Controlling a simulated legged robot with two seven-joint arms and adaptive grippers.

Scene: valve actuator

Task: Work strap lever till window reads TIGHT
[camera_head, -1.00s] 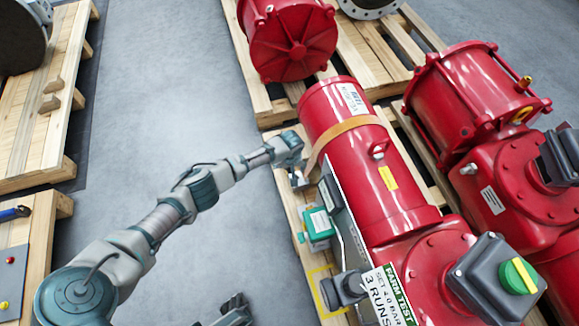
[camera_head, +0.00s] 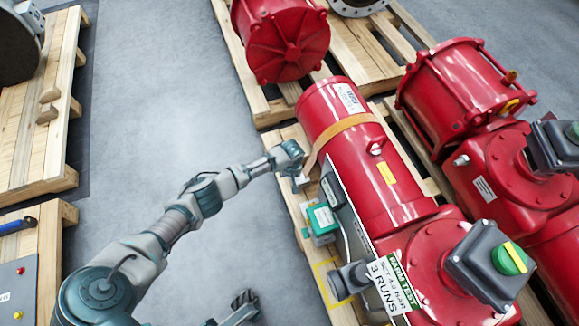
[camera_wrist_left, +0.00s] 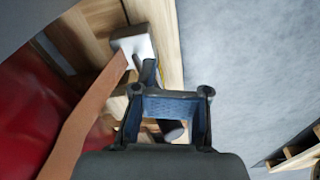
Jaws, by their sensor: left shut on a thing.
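An orange-tan strap (camera_head: 345,128) runs over the red actuator cylinder (camera_head: 372,185); it also shows in the wrist view (camera_wrist_left: 85,118). My left gripper (camera_head: 299,182) is at the strap's lower left end, beside the cylinder. In the wrist view my left gripper (camera_wrist_left: 170,105) is shut on a dark piece, which looks like the strap lever (camera_wrist_left: 172,130). A pale metal block (camera_wrist_left: 134,48) lies just beyond the fingers, by the strap. The lever is mostly hidden and I cannot read any window. My right gripper (camera_head: 243,303) is low in the head view, away from the strap.
A green box with a white label (camera_head: 321,218) sits on the pallet (camera_head: 290,205) near my left gripper. More red actuators (camera_head: 460,95) stand right and behind. A farm test sign (camera_head: 395,285) hangs at the front. The grey floor (camera_head: 150,110) at left is clear.

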